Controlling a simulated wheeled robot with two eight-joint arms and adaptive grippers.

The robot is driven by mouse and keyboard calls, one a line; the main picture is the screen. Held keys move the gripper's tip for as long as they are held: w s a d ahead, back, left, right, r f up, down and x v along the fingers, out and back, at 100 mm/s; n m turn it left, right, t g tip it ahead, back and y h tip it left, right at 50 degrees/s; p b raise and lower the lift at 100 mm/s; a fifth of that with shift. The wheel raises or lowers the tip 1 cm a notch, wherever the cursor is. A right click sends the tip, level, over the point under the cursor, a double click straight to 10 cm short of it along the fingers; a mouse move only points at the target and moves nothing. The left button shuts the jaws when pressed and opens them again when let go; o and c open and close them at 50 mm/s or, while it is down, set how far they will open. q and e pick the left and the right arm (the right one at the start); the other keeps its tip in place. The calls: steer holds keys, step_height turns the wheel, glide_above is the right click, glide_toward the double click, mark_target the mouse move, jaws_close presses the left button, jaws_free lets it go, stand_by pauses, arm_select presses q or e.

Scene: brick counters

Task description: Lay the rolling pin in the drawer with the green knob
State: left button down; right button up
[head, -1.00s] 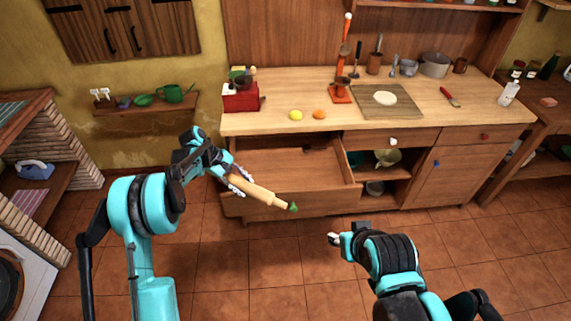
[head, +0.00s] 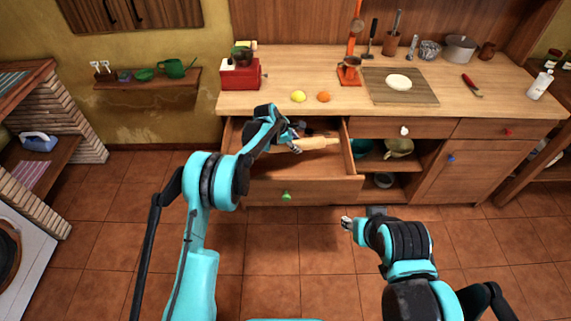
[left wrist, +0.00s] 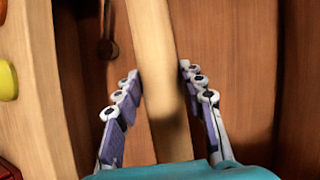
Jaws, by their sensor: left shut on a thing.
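The drawer with the green knob (head: 287,195) is pulled open below the counter; its front panel (head: 325,188) faces me. My left gripper (head: 297,143) is shut on the pale wooden rolling pin (head: 320,144), over the drawer's opening. The pin points right across the drawer; how far it is above the floor of the drawer I cannot tell. In the left wrist view the pin (left wrist: 152,40) runs between the two fingers (left wrist: 158,78). My right gripper (head: 347,223) is low in front of the cabinet, away from the drawer, its jaws unclear.
A dark utensil (left wrist: 108,45) lies in the back of the drawer. A lemon (head: 298,96) and an orange (head: 323,97) sit on the counter (head: 290,109) above, beside a red appliance (head: 240,74). Open shelves with bowls (head: 398,147) are to the right.

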arm_select(q)
steer(key=s+a+f+b, duration=0.1)
steer(key=s+a+f, duration=0.3)
steer(key=shift+s+a+b, duration=0.15)
steer(key=shift+b, duration=0.15)
step_height(320, 180, down, 4)
steer(key=shift+b, duration=0.95)
steer(key=shift+r, duration=0.15)
steer(key=c, duration=0.9)
jaws_free()
